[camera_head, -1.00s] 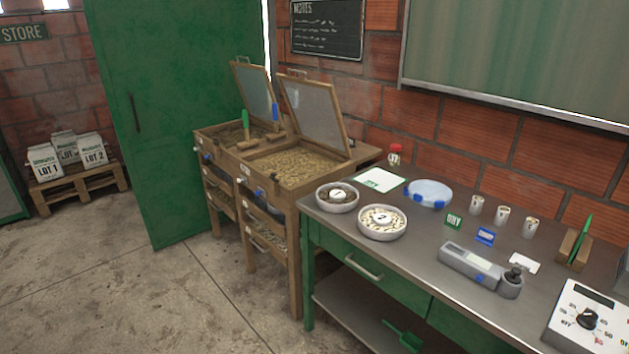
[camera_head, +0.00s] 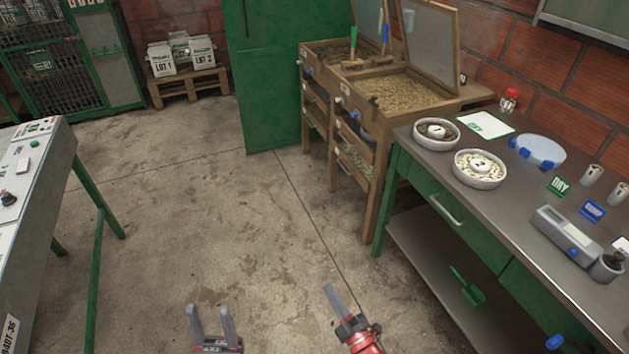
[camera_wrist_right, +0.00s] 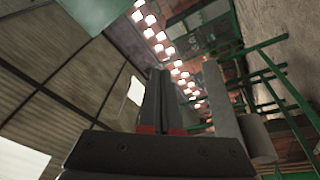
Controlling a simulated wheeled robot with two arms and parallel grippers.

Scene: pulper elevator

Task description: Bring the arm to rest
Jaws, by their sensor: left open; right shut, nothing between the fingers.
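My left gripper (camera_head: 212,322) is at the bottom of the head view, left of centre, with its two fingers apart and nothing between them. My right gripper (camera_head: 338,299) is to its right, over the bare floor, with its fingers closed together and empty. In the right wrist view its fingers (camera_wrist_right: 157,100) lie side by side, pointing toward the roof and a row of lamps. Both grippers are clear of the furniture.
A steel-topped green bench (camera_head: 425,182) with two bowls (camera_head: 479,182) stands at right. Wooden drying boxes (camera_head: 374,190) stand behind it. A control panel table (camera_head: 60,160) is at left. Sacks on a pallet (camera_head: 190,88) are at the back. The floor between is free.

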